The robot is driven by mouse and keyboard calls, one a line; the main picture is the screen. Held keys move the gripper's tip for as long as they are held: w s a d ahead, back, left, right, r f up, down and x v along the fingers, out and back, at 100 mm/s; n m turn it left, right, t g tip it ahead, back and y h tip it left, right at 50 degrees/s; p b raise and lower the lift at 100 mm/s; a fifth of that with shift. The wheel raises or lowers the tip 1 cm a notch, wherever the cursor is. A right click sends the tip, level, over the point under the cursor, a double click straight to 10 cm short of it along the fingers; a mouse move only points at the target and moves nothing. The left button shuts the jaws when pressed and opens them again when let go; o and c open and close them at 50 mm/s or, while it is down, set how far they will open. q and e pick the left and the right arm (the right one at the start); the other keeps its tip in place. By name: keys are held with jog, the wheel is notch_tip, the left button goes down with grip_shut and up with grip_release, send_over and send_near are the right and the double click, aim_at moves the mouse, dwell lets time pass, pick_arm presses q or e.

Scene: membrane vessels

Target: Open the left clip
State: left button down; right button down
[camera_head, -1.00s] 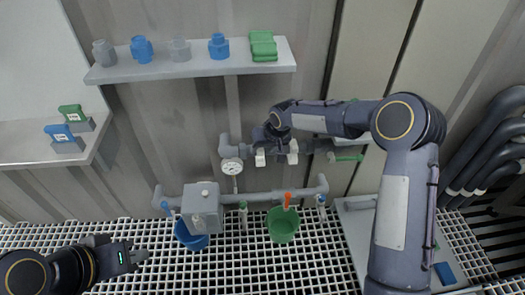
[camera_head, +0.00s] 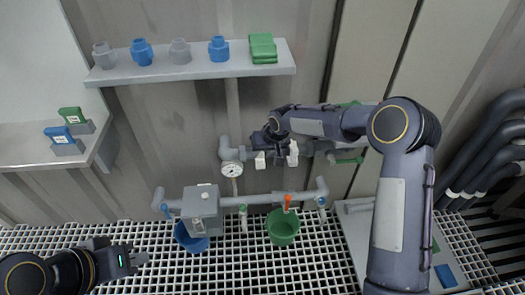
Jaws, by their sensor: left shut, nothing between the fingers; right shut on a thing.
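A grey horizontal vessel (camera_head: 309,149) runs along the wall, with a pipe elbow at its left end. My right gripper (camera_head: 276,160) is at the left part of this vessel, where the left clip appears to be. Its pale fingertips stand a little apart on either side of something. The hand and fingers hide the clip, so I cannot see whether it is open. My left gripper (camera_head: 142,258) is shut and empty, low at the left over the white grating, far from the vessel.
A pressure gauge (camera_head: 231,170) hangs left of my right gripper. Below are a grey box (camera_head: 200,207), a blue bucket (camera_head: 190,238) and a green bucket (camera_head: 283,228). A shelf (camera_head: 190,73) with fittings and green blocks is above. A green-handled valve (camera_head: 346,161) is to the right.

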jog(key=shift+w+a+r+g+p, duration=0.15)
jog(key=shift+r+g+p, duration=0.25)
jog(key=shift+p, duration=0.5)
jog(key=shift+w+r+g+p, duration=0.2)
jog(key=shift+r+g+p, duration=0.15)
jog(key=shift+p, duration=0.55)
jog(key=shift+w+r+p, duration=0.15)
jog(key=shift+w+p, duration=0.05)
jog(key=shift+p, duration=0.1)
jog(key=shift+w+r+p, duration=0.4)
jog(key=shift+w+r, duration=0.3)
jog(key=shift+w, duration=0.2)
jog(key=shift+w+r, duration=0.1)
jog(key=shift+w, duration=0.5)
